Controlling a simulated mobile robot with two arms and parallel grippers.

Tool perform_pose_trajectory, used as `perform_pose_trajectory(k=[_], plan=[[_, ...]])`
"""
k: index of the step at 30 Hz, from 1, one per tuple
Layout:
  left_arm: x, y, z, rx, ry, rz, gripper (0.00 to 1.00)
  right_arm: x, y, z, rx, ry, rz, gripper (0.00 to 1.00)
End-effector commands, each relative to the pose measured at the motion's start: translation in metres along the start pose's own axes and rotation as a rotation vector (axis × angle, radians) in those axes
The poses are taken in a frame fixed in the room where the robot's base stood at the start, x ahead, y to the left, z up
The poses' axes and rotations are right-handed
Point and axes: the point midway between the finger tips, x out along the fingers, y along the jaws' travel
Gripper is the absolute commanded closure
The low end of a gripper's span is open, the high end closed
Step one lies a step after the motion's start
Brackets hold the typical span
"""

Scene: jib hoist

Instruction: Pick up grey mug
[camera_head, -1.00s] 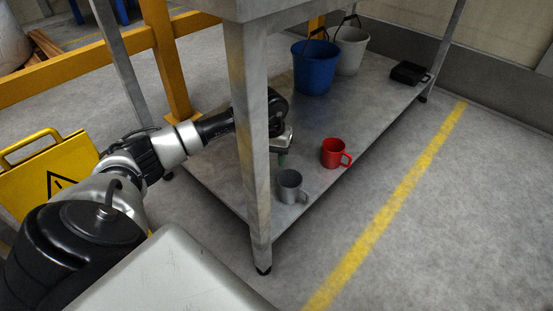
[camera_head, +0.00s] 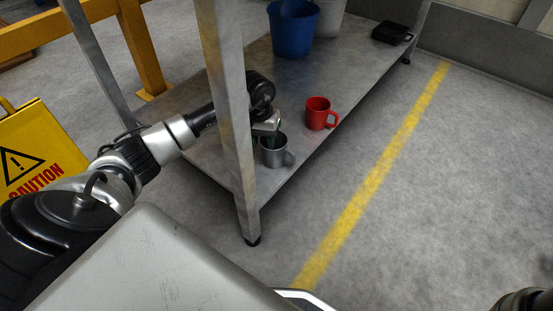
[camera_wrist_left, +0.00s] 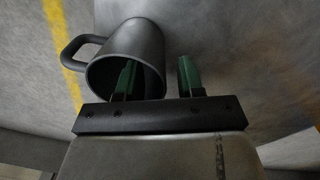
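The grey mug (camera_head: 274,158) stands upright near the front corner of the metal lower shelf (camera_head: 215,165). Its handle points right in the head view. My left gripper (camera_head: 270,137) is at the mug's rim. In the left wrist view the grey mug (camera_wrist_left: 137,42) has its mouth towards the camera and its handle to the left. The left gripper (camera_wrist_left: 158,66) is open there: one green finger overlaps the mug's mouth, and the other is outside its right wall. Whether the fingers touch the wall cannot be told. My right gripper is not in view.
A red mug (camera_head: 318,114) stands on the shelf just beyond the grey one. A blue bucket (camera_head: 292,30), a pale bucket (camera_head: 331,18) and a black tray (camera_head: 392,33) are farther back. A table leg (camera_head: 233,120) stands before my left arm. A yellow caution sign (camera_head: 35,150) is at left.

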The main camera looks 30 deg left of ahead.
Motion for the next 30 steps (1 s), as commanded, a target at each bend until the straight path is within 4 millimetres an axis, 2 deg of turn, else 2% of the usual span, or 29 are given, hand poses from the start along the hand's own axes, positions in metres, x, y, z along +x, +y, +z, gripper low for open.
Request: perform_pose_trajectory(k=[1,2,10,15,18,26,30], plan=[[0.013,0.000,0.001,0.000,-0.001,0.000,0.62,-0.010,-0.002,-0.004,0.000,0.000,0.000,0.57],[0.015,-0.001,0.000,-0.001,0.000,0.000,0.62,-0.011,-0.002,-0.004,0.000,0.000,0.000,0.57],[0.014,-0.001,0.000,-0.001,0.000,-0.001,0.62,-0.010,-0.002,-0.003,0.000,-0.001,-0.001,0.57],[0.014,-0.001,0.000,-0.001,0.000,-0.001,0.88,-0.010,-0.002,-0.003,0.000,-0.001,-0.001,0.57],[0.014,-0.001,0.000,-0.001,0.000,-0.001,1.00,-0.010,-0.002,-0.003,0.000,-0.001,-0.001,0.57],[0.014,-0.001,0.000,-0.001,0.000,-0.001,1.00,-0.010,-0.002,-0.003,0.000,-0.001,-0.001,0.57],[0.003,0.000,0.000,-0.001,0.002,-0.002,1.00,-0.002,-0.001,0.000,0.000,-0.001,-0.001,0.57]])
